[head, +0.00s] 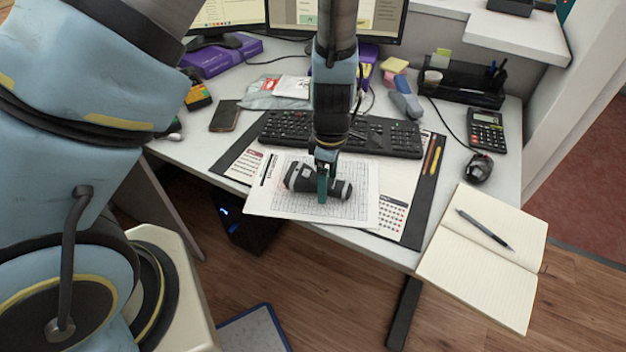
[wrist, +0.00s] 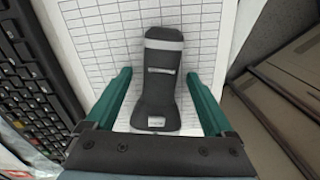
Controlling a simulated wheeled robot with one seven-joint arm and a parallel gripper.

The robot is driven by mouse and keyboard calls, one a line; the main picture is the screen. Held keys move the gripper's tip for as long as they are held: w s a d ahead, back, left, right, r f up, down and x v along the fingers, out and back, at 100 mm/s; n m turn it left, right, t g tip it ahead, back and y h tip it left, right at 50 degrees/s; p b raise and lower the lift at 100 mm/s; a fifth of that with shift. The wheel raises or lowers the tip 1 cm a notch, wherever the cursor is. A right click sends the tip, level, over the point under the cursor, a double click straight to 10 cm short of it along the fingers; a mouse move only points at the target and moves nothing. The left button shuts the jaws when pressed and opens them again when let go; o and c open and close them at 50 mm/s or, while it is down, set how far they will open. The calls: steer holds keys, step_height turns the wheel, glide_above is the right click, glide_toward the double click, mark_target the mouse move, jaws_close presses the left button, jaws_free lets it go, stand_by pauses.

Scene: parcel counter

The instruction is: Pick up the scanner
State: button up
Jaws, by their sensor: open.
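The scanner (head: 300,179) is a black handheld device with a grey band. It lies on its side on a printed grid sheet near the front edge of the desk. My gripper (head: 325,188) points down over its middle, hiding part of it in the head view. In the wrist view the scanner (wrist: 160,88) lies between the two green fingers of my gripper (wrist: 158,76). The fingers are open, one on each side, with a gap showing between each finger and the scanner.
The grid sheet (head: 268,203) lies on a dark desk mat. A keyboard (head: 385,137) is just behind. A mouse (head: 479,168), calculator (head: 487,130) and open notebook with pen (head: 470,262) are to the right. A phone (head: 225,116) lies to the left. Monitors stand at the back.

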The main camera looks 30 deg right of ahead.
steer(key=shift+c, duration=0.4)
jaws_close()
stand_by(0.4)
